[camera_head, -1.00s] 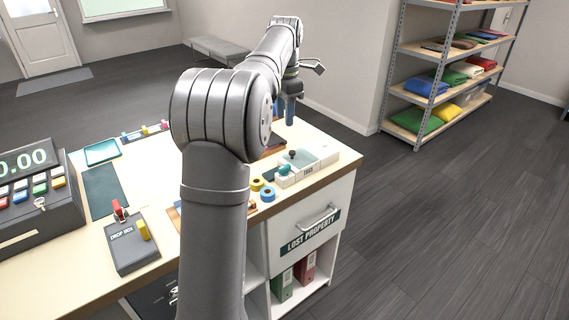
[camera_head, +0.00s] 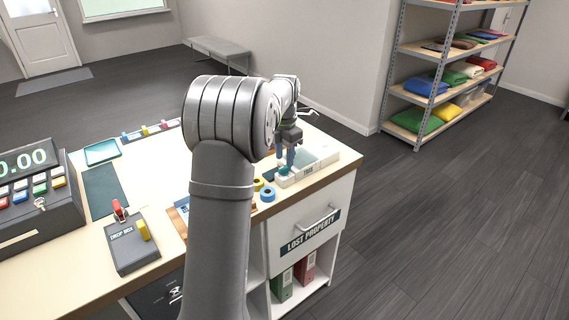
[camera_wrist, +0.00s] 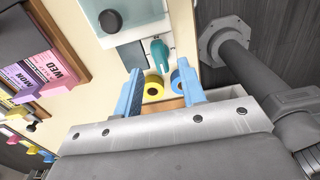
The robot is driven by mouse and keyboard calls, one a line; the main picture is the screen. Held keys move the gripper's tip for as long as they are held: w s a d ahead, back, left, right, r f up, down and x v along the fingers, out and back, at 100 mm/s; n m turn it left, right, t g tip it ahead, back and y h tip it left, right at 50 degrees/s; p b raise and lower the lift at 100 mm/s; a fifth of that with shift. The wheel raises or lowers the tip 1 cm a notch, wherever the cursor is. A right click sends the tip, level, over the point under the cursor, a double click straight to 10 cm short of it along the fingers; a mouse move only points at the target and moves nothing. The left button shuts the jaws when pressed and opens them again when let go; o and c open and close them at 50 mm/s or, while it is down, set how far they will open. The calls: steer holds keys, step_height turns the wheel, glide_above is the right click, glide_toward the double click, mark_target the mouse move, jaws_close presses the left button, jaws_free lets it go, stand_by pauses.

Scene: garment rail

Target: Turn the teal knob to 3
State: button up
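The teal knob (camera_wrist: 160,52) sits on a pale unit near the counter's front right edge; it also shows partly behind my gripper in the head view (camera_head: 283,171). In the wrist view it lies beyond and between the blue fingertips, with its narrow grip running roughly up and down the picture. My gripper (camera_wrist: 158,74) is open and empty, fingers pointing at the knob. In the head view my gripper (camera_head: 286,157) is right above the knob. I cannot tell whether the fingers touch it. The scale numbers are not readable.
Yellow (camera_wrist: 154,86) and blue (camera_head: 267,193) tape rolls lie close by. A drop box (camera_head: 132,243) and cash register (camera_head: 35,195) are to the left. Weekday cards (camera_wrist: 45,70) lie in a wooden holder.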

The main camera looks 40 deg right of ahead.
mark_target(285, 166)
steer(key=shift+f, duration=1.65)
jaws_close()
steer(key=shift+m, duration=0.3)
